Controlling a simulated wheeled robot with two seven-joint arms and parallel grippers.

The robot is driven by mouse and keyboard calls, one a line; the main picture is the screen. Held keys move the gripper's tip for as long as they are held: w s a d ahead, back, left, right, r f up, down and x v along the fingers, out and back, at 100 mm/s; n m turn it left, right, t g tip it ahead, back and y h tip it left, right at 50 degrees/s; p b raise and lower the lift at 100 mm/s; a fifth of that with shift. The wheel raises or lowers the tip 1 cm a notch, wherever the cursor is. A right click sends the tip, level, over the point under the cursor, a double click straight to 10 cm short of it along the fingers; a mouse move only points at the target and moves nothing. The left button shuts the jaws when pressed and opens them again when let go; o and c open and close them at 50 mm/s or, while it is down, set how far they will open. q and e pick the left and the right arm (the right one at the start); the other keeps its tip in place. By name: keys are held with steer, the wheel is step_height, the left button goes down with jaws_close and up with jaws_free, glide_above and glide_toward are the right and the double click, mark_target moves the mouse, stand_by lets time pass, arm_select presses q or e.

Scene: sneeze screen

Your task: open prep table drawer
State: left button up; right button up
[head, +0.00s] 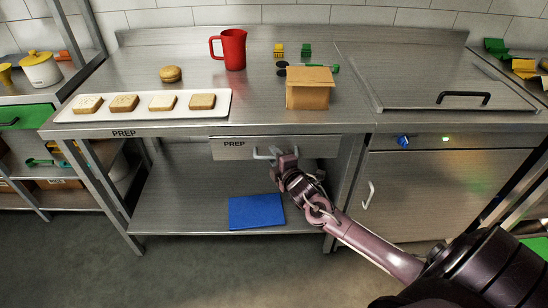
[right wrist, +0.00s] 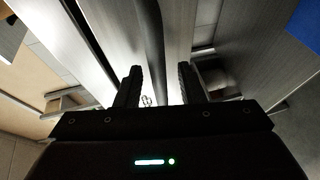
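My left gripper is in neither view.
The prep table top (head: 190,50) carries a white tray (head: 62,115) of bread slices, a bun, a red jug (head: 234,50) and a cardboard box (head: 308,93). A blue mat (head: 256,212) lies on the lower shelf. A cabinet (head: 430,190) stands at right.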

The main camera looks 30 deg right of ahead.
steer(key=shift+w+d, duration=0.1)
steer(key=shift+w, duration=0.25)
jaws_close()
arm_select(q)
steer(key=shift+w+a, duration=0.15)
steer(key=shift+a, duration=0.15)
arm_select(e)
steer(key=shift+f, duration=0.1)
